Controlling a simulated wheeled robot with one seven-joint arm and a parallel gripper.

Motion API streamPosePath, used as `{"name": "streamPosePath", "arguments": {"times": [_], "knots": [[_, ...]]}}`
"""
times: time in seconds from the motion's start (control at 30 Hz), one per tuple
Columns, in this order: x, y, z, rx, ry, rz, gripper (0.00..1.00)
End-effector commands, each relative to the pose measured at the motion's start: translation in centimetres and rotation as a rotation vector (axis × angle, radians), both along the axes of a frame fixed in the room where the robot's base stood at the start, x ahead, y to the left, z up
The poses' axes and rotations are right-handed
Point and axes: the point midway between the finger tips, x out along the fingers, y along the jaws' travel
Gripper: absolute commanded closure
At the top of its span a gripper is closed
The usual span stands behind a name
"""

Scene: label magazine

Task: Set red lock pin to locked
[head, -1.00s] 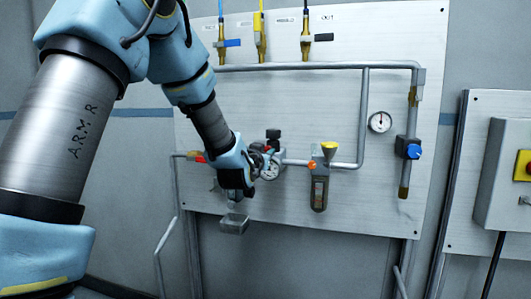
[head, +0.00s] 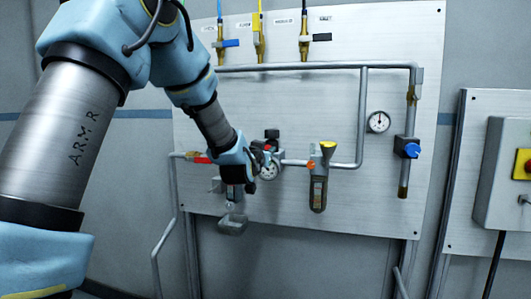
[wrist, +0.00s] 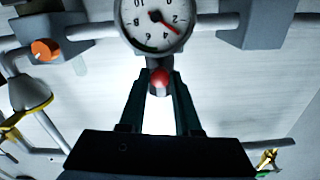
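The red lock pin (wrist: 160,77) has a rounded red head and sits just below the round gauge (wrist: 157,20) in the wrist view. My gripper (wrist: 160,85) has one dark finger on each side of the pin's head. The fingers stand apart with the head between their tips; whether they press on it is unclear. In the head view, my gripper (head: 255,170) is at the left of the gauge (head: 269,171), and a small red spot (head: 267,147) shows above that gauge, under a black knob (head: 272,134). The pin's shaft is hidden, so its setting cannot be read.
An orange knob (head: 312,165) and a yellow-topped filter unit (head: 318,190) stand to the right on the same pipe. A red lever (head: 200,159) is on the left. A blue-handled valve (head: 408,149) and a second gauge (head: 378,122) are farther right.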

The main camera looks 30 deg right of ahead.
Motion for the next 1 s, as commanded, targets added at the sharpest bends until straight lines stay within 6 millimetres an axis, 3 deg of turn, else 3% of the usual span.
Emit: {"name": "streamPosePath", "arguments": {"times": [0.03,0.23,0.57,1.0], "knots": [[0.0,0.0,0.0,0.0,0.0,0.001,0.63],[0.0,0.0,0.0,0.001,0.001,0.0,0.4],[-0.3,0.3,-0.1,0.001,0.001,0.0,0.4],[-6.0,5.6,-0.2,0.0,-0.001,0.0,0.4]]}}
